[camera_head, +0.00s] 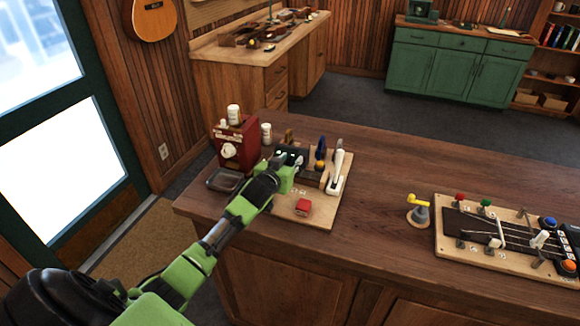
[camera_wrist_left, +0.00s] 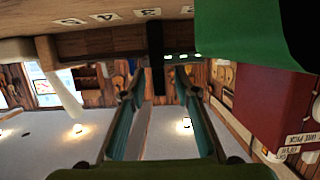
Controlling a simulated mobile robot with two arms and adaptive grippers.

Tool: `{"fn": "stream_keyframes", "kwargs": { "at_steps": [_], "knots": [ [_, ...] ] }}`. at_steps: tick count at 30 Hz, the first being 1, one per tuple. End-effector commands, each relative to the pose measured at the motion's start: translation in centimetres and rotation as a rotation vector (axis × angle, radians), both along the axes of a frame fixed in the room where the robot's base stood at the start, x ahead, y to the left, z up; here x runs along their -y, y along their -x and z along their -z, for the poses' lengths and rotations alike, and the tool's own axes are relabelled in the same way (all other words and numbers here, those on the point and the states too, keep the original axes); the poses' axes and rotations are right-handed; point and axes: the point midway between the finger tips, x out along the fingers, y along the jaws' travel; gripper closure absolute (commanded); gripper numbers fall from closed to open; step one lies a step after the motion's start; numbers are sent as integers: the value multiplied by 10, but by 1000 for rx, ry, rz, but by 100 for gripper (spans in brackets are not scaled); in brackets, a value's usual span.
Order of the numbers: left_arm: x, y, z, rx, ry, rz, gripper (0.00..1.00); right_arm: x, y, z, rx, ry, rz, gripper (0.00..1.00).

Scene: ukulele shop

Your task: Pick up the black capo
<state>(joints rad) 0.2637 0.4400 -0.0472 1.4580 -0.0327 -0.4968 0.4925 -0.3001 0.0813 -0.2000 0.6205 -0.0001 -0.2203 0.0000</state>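A wooden board (camera_head: 323,210) on the brown counter holds several upright items. A dark, narrow upright shape, which looks like the black capo (camera_wrist_left: 157,70), shows between the fingertips in the left wrist view; the arm and fingers partly hide this area in the head view. My left gripper (camera_head: 283,161) is over the board's back left part. In the left wrist view my left gripper (camera_wrist_left: 160,90) has its two fingers apart, with a gap around the dark shape. A white capo (camera_head: 338,172) stands at the board's right side. My right gripper is out of view.
A red box (camera_head: 236,145) stands close left of the gripper. A dark tray (camera_head: 224,180) sits before it.

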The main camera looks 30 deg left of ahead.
Motion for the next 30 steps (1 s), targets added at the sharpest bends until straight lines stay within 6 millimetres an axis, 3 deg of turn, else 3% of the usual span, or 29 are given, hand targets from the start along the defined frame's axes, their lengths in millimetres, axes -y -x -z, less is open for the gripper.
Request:
{"fn": "stream_keyframes", "kwargs": {
  "at_steps": [2, 5, 6, 20, 27, 30],
  "knots": [
    [0, 0, 0, 0, 0, 0, 72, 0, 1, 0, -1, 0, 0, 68],
    [0, 0, 0, 0, 0, 0, 97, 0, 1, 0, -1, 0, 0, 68],
    [0, 0, 0, 0, 0, 0, 100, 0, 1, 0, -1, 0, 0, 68],
    [0, 0, -4, 2, 0, 0, 100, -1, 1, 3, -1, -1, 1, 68],
    [-1, 0, -31, 8, -2, 0, 100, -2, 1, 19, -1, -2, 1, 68],
    [5, 10, -43, 3, 1, 1, 100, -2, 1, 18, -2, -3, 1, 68]
  ]
}}
